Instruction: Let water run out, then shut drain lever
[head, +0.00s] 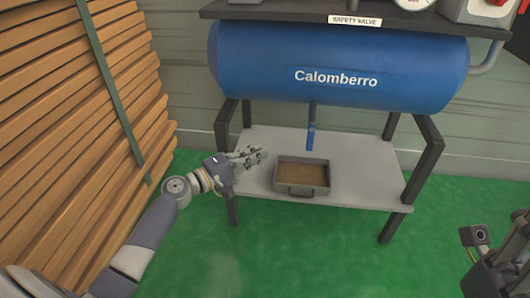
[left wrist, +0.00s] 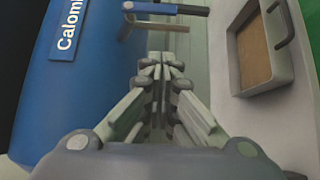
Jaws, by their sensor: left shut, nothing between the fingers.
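The blue tank (head: 338,65) labelled Calomberro lies across the stand. A thin dark drain pipe (head: 312,112) hangs from its underside with a blue lever (head: 311,136) pointing down along it. The lever also shows at the top of the left wrist view (left wrist: 160,8). A grey tray (head: 302,190) with a brown inside sits on the shelf below. No water stream is visible. My left gripper (head: 257,157) is shut and empty, left of the lever and tray, apart from both. Part of my right gripper (head: 490,258) shows at the lower right; its fingers are unclear.
The stand's dark legs (head: 228,170) frame the pale shelf (head: 370,170). Stacked wooden slats (head: 70,100) with a green strap stand at left. A dark top shelf with a SAFETY VALVE label (head: 355,20) is above the tank. The green floor in front is clear.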

